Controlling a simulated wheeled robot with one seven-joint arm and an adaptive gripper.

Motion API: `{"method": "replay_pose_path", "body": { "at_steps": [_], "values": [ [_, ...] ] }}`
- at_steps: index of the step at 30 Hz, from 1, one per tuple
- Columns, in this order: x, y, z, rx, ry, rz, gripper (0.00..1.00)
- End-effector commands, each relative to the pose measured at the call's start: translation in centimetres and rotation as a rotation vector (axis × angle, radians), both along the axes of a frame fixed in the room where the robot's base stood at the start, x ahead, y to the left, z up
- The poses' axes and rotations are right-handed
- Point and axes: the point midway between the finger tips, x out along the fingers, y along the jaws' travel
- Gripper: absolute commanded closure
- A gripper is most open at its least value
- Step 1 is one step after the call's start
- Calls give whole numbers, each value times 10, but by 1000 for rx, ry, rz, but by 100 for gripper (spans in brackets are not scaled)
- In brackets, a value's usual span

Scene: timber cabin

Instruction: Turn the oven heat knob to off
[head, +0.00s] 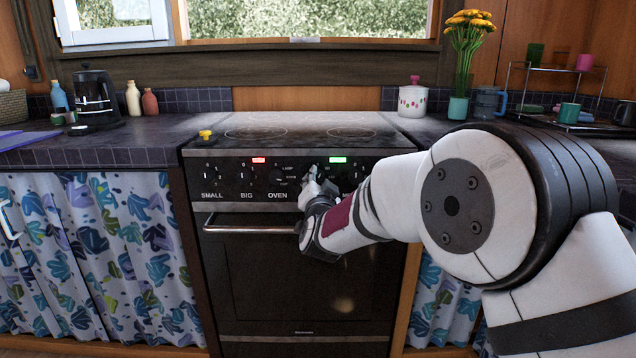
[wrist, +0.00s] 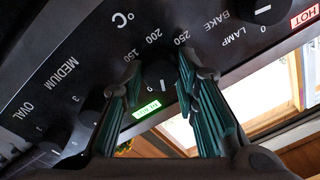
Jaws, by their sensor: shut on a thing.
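The oven (head: 295,270) stands in the middle of the head view, with a row of black knobs on its front panel. The heat knob (wrist: 158,73) shows in the wrist view, ringed by °C, 150, 200 and 250 markings. A short white line on it points down the picture, towards the green-lit label (wrist: 147,108). My gripper (wrist: 158,70) has one green-padded finger on each side of this knob and is shut on it. In the head view my gripper (head: 319,184) is at the panel and hides most of the knob.
A red-lit HOT label (head: 258,160) is on the panel. Other knobs (head: 236,181) sit to the left, and the oven door handle (head: 250,224) runs just below. A yellow object (head: 206,134) sits at the stove's left edge; the stove top is otherwise clear.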

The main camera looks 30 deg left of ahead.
Motion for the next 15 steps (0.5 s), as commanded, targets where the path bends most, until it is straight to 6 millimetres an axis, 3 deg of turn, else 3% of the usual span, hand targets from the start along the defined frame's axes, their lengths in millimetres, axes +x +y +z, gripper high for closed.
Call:
{"method": "replay_pose_path", "body": {
  "at_steps": [15],
  "values": [
    [-1,0,-2,-311,-185,3,100]
  ]
}}
